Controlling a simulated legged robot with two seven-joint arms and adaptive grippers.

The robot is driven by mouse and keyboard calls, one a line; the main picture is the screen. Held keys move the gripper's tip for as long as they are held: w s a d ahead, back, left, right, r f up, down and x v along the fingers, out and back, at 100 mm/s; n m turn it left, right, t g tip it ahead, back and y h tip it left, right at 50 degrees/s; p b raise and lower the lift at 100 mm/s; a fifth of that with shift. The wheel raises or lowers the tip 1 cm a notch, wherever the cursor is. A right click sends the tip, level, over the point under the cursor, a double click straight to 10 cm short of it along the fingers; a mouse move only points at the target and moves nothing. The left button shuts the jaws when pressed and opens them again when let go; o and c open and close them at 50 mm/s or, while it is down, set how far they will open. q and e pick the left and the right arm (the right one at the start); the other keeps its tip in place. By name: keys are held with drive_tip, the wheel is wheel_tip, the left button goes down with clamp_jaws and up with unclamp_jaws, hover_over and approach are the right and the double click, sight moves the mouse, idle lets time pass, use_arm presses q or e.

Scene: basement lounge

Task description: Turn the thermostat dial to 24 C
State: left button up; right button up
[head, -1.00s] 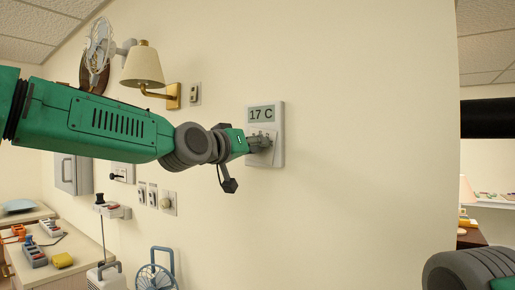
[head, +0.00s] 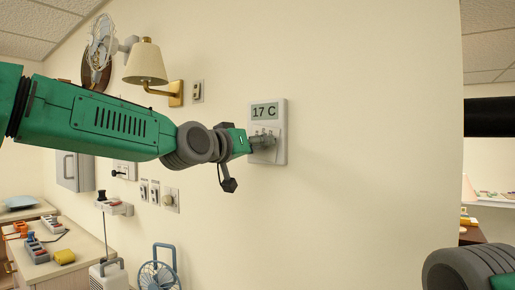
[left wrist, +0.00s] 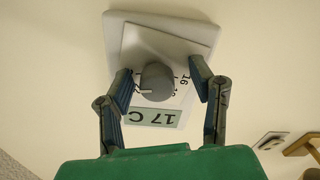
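The thermostat (head: 281,119) is a pale wall plate with a display (head: 265,112) that reads 17 C. My left gripper (head: 269,141) is at the lower part of the plate, and it hides the dial in the head view. In the left wrist view the grey round dial (left wrist: 156,81) with a white pointer mark sits between my two fingers. The fingers are spread, with a visible gap on each side of the dial. The display (left wrist: 152,117) appears upside down there, and printed numbers around the dial are partly hidden. My right gripper is out of view.
A wall lamp (head: 146,63), a switch plate (head: 197,92) and several other wall controls are left of the thermostat. A blue fan (head: 158,274) stands low at left, near a counter (head: 83,246) with small items. The wall right of the thermostat is bare.

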use_arm(q)
drive_tip(key=v, duration=1.2)
drive_tip(key=shift+w+d, duration=0.1)
